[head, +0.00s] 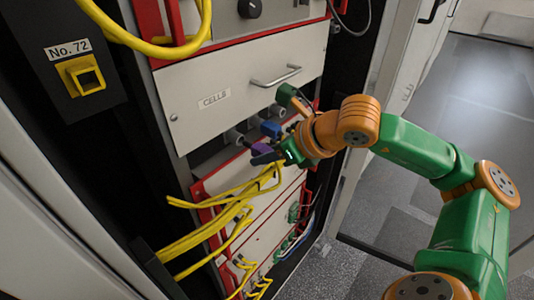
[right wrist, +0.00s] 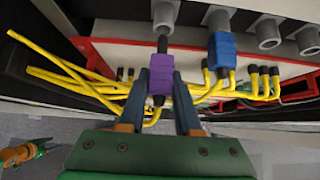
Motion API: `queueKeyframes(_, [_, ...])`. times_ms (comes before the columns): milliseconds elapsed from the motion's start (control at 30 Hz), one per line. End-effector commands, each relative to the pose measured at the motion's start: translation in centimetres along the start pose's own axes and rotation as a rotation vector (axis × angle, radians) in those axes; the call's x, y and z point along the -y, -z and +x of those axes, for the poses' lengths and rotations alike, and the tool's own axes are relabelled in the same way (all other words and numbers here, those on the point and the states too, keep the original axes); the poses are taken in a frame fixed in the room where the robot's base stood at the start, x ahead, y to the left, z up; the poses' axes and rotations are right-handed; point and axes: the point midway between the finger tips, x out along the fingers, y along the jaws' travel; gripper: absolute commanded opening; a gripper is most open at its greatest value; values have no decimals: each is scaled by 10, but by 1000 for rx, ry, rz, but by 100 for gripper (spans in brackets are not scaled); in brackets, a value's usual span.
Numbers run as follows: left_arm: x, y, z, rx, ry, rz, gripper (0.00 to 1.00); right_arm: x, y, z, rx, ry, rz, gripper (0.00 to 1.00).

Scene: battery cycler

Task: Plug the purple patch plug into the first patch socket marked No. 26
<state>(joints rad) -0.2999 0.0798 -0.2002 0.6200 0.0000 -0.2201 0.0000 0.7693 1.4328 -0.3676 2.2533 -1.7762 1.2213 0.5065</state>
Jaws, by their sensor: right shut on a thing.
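The purple patch plug (head: 262,149) is held between the fingertips of my right gripper (head: 283,153), beside the row of grey sockets under the panel marked CELLS. In the right wrist view the purple plug (right wrist: 161,75) sits between the two fingers, its black tip pointing up toward a grey socket (right wrist: 166,12). A dark gap seems to show between tip and socket, but I cannot tell the depth. A blue plug (right wrist: 222,50) is in the neighbouring socket to the right; it also shows in the head view (head: 271,129). No label reading No. 26 is legible.
Yellow cables (head: 225,205) hang in a bundle below the sockets, close to my right gripper. The CELLS panel (head: 235,95) with its handle is above. A yellow socket (head: 82,76) marked No. 72 is at upper left. Floor at the right is clear.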

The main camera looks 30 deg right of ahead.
Motion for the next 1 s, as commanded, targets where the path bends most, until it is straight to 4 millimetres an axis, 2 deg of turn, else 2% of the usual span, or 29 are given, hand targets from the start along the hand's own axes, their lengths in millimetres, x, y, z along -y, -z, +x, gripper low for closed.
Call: queueKeyframes(1000, [0, 0, 5, 0, 0, 0, 67, 0, 0, 0, 1, 0, 0, 1])
